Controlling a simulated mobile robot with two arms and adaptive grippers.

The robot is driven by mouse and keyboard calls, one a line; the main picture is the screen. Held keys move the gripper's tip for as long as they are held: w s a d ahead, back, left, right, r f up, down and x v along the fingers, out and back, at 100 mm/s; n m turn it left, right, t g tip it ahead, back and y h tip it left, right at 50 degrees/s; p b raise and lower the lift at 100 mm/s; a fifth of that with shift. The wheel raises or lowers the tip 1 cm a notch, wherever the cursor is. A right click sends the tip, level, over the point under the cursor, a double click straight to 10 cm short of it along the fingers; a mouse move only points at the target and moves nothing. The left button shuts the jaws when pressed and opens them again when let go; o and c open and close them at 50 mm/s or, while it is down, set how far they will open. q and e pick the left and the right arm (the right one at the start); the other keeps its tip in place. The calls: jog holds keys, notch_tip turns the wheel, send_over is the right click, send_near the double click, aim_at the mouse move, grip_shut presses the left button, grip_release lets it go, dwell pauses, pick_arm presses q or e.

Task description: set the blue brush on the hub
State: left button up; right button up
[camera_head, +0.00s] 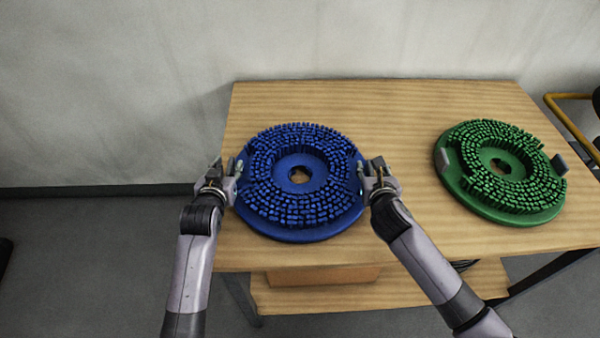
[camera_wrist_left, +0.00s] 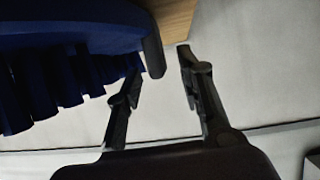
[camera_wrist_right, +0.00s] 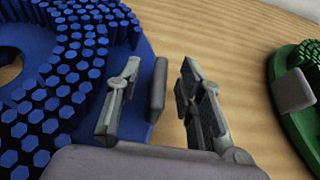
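The blue brush (camera_head: 300,226) lies bristles up on the wooden table, a round disc with a hole at its centre. My left gripper (camera_head: 225,172) is at its left edge. In the left wrist view my left gripper (camera_wrist_left: 160,66) is open, with the brush's dark tab (camera_wrist_left: 153,57) between the spread fingers. My right gripper (camera_head: 373,171) is at its right edge. In the right wrist view my right gripper (camera_wrist_right: 160,70) is open, with a grey tab (camera_wrist_right: 157,90) between its fingers, apart from the right finger. I cannot make out the hub.
A green brush (camera_head: 502,172) with grey side tabs lies to the right on the same wooden table (camera_head: 400,105). A yellow rail (camera_head: 572,122) stands beyond the table's right edge. Bare tabletop lies between the brushes and behind them. A wall stands behind the table.

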pick_arm(q)
jog(key=shift+w, duration=0.25)
pick_arm(e)
jog(key=shift+w, duration=0.25)
pick_arm(q)
grip_shut()
pick_arm(e)
grip_shut()
pick_arm(q)
jog(key=shift+f, duration=0.1)
jog(key=shift+w+r, duration=0.1)
jog(key=shift+r, duration=0.15)
pick_arm(e)
jog(key=shift+w+r, duration=0.1)
jog(key=shift+r, duration=0.05)
